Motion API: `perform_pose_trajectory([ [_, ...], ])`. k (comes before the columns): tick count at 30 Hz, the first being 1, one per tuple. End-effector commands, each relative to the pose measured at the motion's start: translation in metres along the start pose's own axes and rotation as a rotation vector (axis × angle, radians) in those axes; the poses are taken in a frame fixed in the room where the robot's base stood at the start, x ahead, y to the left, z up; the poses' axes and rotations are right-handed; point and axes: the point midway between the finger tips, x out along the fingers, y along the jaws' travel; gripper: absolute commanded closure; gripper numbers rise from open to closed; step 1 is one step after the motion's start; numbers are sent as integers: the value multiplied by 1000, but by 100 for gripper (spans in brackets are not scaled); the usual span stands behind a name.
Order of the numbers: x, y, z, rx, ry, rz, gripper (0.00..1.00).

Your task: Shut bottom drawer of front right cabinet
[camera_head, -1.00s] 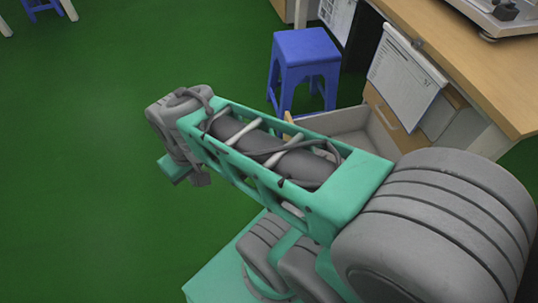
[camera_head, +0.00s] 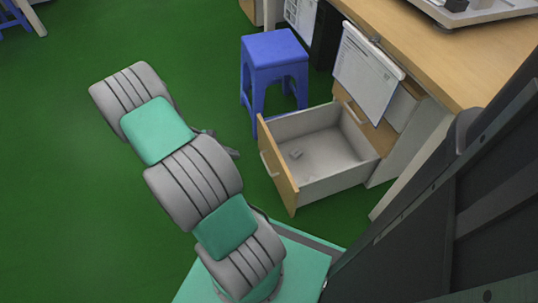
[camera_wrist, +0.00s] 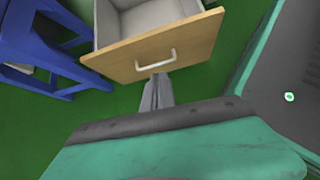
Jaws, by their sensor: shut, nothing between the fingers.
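The bottom drawer (camera_head: 330,136) is pulled well out of the cabinet (camera_head: 408,142) under the desk. It has a wooden front (camera_head: 279,168) with a pale handle, and its grey inside holds a small object. In the wrist view, the drawer front (camera_wrist: 195,45) and its handle (camera_wrist: 155,62) show at the top. My gripper (camera_wrist: 158,78) is shut and empty, pointing at the front just below the handle. I cannot tell whether the tips touch it. In the head view my arm mostly hides the gripper, left of the drawer.
A blue stool (camera_head: 274,56) stands just behind the drawer; it also shows at the left in the wrist view (camera_wrist: 30,50). Papers (camera_head: 366,72) hang at the desk edge (camera_head: 425,50). Open green floor (camera_head: 60,200) lies to the left.

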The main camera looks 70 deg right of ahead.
Motion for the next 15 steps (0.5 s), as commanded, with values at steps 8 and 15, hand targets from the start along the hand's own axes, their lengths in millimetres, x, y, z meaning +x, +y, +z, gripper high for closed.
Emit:
perform_pose_trajectory([
  [8, 44, -4, 8, -86, -67, -23, 100],
  [15, 96, -6, 10, -84, -66, -24, 100],
])
